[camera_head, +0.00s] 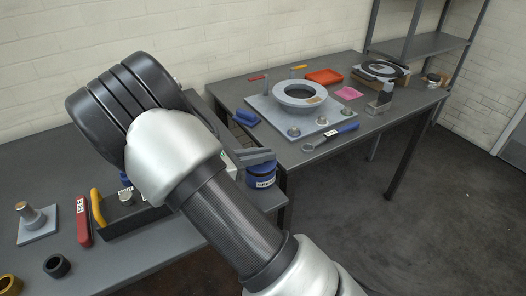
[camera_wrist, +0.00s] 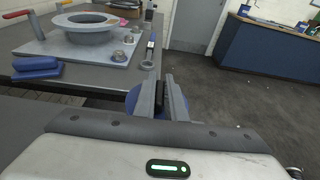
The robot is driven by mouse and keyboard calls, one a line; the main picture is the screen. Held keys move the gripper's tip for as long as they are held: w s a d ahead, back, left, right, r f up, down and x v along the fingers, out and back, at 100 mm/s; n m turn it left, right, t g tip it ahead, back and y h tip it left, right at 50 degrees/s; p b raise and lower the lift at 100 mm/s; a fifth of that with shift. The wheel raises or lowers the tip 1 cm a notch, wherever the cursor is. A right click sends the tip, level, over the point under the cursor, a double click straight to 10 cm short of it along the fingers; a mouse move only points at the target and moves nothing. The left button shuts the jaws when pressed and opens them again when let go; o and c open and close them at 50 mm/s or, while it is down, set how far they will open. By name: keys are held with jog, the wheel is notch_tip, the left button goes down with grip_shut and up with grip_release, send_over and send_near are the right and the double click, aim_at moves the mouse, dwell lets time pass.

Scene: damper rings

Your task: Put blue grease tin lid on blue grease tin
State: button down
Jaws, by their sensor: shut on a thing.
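The blue grease tin (camera_head: 262,182), with a white label, stands at the right end of the near table. My gripper (camera_head: 262,156) is directly above it, its grey fingers level with the tin's top. In the wrist view the fingers (camera_wrist: 163,92) are close together around a small dark part, which I take to be the top of the blue grease tin lid. Blue round edges (camera_wrist: 133,101) show on both sides of the fingers. The fingers hide most of the lid, so I cannot tell whether it touches the tin or sits level.
A far table carries a grey flanged ring (camera_head: 299,92) on a plate, a blue-handled wrench (camera_head: 340,131) and a red tray (camera_head: 324,76). The near table holds a red tool (camera_head: 82,219), a black ring (camera_head: 57,266) and a post on a plate (camera_head: 33,222). My arm hides part of it.

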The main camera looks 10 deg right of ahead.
jog(key=shift+f+b, duration=0.3)
jog(key=shift+f, duration=0.55)
dwell(0.6)
jog(key=c, duration=1.7)
grip_release()
jog(key=shift+c, duration=0.2)
notch_tip(320, 180, up, 10)
jog(key=shift+r+p, duration=0.1)
jog(key=shift+p, duration=0.85)
jog(key=s+d+r+m+g+y, duration=0.1)
jog(key=s+d+m+g+y, duration=0.15)
jog(key=s+m, duration=0.3)
jog(key=s+d+r+m+g+y, duration=0.2)
jog(key=s+d+m+y, duration=0.15)
jog(key=s, duration=0.25)
jog(key=s+a+r+m+t+y, duration=0.3)
jog(key=s+m+y, duration=0.1)
jog(key=s+m, duration=0.25)
jog(key=s+a+r+m+t+y, duration=0.3)
jog(key=s+r+m+y, duration=0.1)
jog(key=s+m, duration=0.25)
notch_tip(320, 180, up, 14)
jog(key=p, duration=1.3)
jog(key=shift+s+a+f+p, duration=0.25)
jog(key=shift+s+a+p, duration=0.05)
jog(key=shift+s+p, duration=0.05)
